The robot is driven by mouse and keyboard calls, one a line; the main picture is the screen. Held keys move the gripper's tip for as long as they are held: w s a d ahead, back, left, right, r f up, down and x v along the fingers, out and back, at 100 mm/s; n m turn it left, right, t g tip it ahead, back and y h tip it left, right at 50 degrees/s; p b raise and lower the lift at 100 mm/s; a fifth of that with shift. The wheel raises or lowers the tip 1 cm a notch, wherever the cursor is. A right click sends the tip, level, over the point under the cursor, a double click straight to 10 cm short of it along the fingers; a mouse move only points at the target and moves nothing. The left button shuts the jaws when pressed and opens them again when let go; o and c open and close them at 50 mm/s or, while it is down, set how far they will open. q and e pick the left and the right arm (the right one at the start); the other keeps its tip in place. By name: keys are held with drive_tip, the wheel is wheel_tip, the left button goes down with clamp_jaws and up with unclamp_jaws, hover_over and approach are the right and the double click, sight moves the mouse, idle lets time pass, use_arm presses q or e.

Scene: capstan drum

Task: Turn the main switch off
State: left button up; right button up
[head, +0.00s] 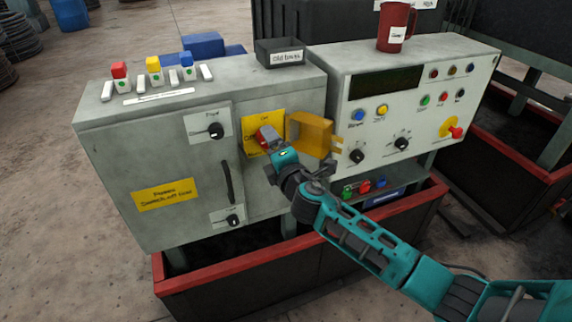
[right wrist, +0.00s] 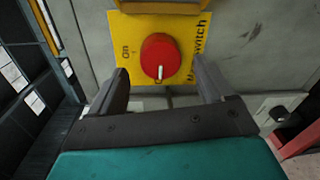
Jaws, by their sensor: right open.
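The main switch is a red round knob (right wrist: 160,50) on a yellow plate (right wrist: 125,68) lettered "On" and "switch". The white mark on the knob points down in the right wrist view, toward a label mostly hidden by the knob. In the head view the knob (head: 264,137) is partly covered by my gripper. My right gripper (right wrist: 160,72) is open, its two fingers either side of the knob in the picture, with gaps visible on both sides. In the head view my right gripper (head: 274,144) is at the yellow plate (head: 274,118). My left gripper is out of view.
A yellow cover (head: 312,134) stands swung open just right of the switch. A cabinet handle (head: 227,181) and a black knob (head: 215,131) are to the left. A control panel (head: 420,120) with buttons is to the right.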

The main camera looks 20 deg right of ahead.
drive_tip(key=s, duration=0.9)
drive_tip(key=shift+s+d+r, duration=0.2)
drive_tip(key=shift+s+r, duration=0.1)
drive_tip(key=shift+s, duration=0.1)
drive_tip(key=s+f+m+g+y, duration=0.1)
drive_tip(key=s+f+m+g, duration=0.5)
drive_tip(key=s+f+m, duration=1.2)
drive_tip(key=shift+s+a+f, duration=0.3)
drive_tip(key=shift+s+a, duration=0.15)
drive_tip(key=shift+s, duration=0.75)
